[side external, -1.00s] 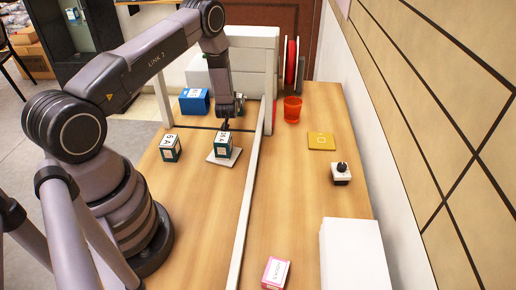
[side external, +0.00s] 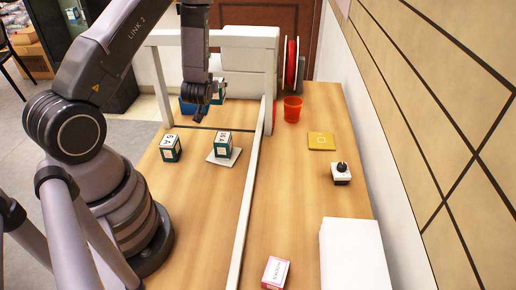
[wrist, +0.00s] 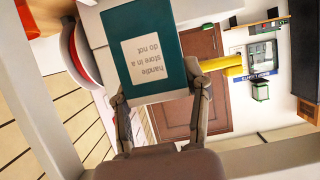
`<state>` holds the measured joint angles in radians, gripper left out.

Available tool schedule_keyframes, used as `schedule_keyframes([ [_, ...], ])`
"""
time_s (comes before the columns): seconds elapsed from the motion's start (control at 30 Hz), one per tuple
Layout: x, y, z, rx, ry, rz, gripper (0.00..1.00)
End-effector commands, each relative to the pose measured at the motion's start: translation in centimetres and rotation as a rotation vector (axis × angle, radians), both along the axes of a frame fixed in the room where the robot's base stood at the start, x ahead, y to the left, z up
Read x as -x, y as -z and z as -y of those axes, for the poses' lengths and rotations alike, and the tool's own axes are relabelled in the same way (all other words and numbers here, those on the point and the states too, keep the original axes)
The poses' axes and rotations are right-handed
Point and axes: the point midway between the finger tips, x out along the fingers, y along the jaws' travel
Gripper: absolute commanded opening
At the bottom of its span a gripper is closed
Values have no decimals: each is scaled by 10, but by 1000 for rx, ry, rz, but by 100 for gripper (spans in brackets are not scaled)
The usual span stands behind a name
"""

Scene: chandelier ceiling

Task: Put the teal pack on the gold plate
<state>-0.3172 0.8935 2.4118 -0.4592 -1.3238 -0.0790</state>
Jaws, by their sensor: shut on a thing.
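My gripper (side external: 208,96) is raised over the far left part of the table, near the white frame. It is shut on the teal pack (side external: 219,89), which is mostly hidden behind it in the side view. In the wrist view, the teal pack (wrist: 175,72) fills the upper middle, its white printed label facing the camera, between the two fingers of my gripper (wrist: 159,97). The gold plate (side external: 321,141) lies flat on the right part of the table, with a small pale square outline on it. It is empty and well apart from my gripper.
A white rail (side external: 246,206) divides the table lengthwise, between my gripper and the plate. Left of it are a dark green box (side external: 171,149) and another on a white pad (side external: 234,157).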

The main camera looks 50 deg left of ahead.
Motion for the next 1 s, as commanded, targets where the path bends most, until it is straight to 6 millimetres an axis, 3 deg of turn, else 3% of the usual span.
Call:
schedule_keyframes([
  [0.17, -15, -13, 34, 10, 123, 7, 10],
  [0.27, -36, -24, 72, 18, 272, 10, 10],
  [0.4, -58, -43, 138, 19, 515, 10, 10],
  [0.6, -70, -55, 209, 5, 762, 1, 10],
  [0.7, -78, -41, 229, 1, 810, -4, 10],
  [1.0, -96, -11, 240, -2, 807, 0, 10],
])
